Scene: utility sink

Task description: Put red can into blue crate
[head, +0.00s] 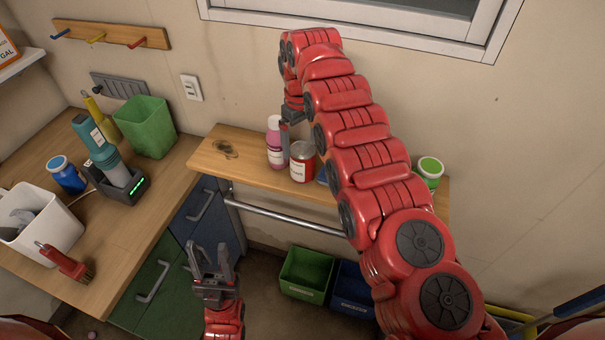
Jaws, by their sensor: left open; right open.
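The red can (301,164) with a pale label stands upright on the wooden shelf, just right of a pink bottle. The blue crate (352,302) is on the floor below, partly covered by my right arm. My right gripper (287,132) points down in front of the pink bottle's right side, above and left of the red can; its fingers are seen edge-on and it holds nothing that I can see. My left gripper (213,262) is open and empty, low in the picture, in front of the cabinets and left of the crates.
A green crate (305,274) stands left of the blue one. The pink bottle (276,144) is close to the can. A blue item is mostly hidden behind my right arm. A metal rail (285,216) runs below the shelf.

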